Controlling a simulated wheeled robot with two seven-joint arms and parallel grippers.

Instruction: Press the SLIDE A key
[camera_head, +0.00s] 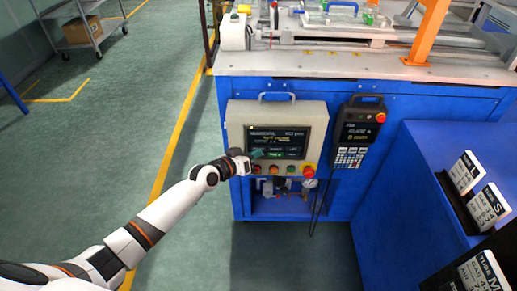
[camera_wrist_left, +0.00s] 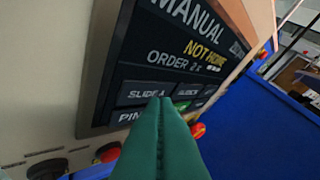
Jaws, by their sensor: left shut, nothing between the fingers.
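The control panel's dark screen (camera_head: 277,141) is on the front of the blue machine; in the left wrist view it reads MANUAL and NOT HOME. The SLIDE A key (camera_wrist_left: 133,95) is in the upper key row at the left, with another slide key (camera_wrist_left: 187,90) to its right. My left gripper (camera_head: 257,154) is at the screen's lower left. In the left wrist view its green fingers (camera_wrist_left: 160,102) are shut and empty, their tips overlapping the lower right of the SLIDE A key. I cannot tell whether they touch it. My right gripper is not in view.
Below the screen is a row of buttons with a red emergency stop (camera_head: 309,170) at the right. A hand pendant (camera_head: 358,131) hangs right of the panel. Label boxes (camera_head: 487,206) stand on a blue surface at the far right.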

